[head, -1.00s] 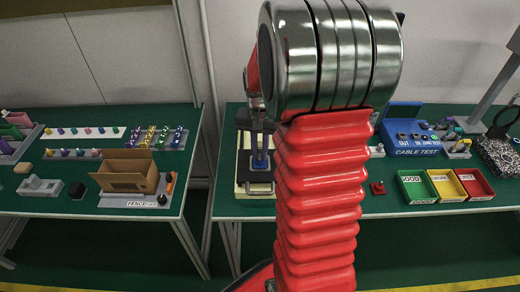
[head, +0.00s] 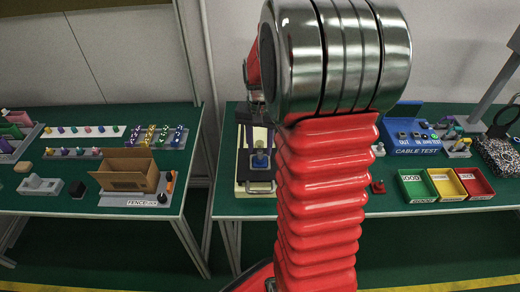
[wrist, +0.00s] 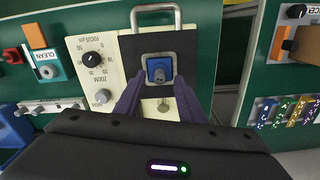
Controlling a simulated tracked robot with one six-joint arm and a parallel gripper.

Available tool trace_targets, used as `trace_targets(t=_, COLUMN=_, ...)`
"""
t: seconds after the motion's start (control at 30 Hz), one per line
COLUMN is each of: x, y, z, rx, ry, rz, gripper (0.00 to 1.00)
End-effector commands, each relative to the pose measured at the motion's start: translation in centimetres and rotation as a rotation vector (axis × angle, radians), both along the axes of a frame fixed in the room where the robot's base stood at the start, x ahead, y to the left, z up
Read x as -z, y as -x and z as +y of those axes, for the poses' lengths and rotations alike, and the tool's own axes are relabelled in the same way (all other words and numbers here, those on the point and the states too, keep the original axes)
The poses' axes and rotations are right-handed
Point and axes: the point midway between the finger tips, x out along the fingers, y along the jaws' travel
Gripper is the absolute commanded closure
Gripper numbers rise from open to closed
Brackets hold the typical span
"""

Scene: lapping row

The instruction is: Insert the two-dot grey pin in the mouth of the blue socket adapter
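My arm hides part of the bench in the head view.
The cream panel (wrist: 92,80) has knobs and a metal handle (wrist: 156,9) beyond the adapter. The blue cable test box (head: 412,141) and coloured trays (head: 415,187) stand to the right. A cardboard box (head: 125,177) and pin racks stand on the left table.

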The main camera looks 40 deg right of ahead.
Motion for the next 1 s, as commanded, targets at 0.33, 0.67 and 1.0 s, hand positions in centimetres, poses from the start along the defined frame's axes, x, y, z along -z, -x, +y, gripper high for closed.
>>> trace_targets(t=0.33, x=-6.0, y=-0.1, z=0.0, rx=0.000, ry=0.002, rz=-0.003, gripper=0.64)
trace_targets(t=0.67, x=-10.9, y=0.0, z=0.0, rx=0.000, ry=0.001, rz=-0.002, gripper=0.64)
trace_targets(t=1.0, x=-11.7, y=0.0, z=0.0, rx=0.000, ry=-0.001, rz=0.001, gripper=0.64)
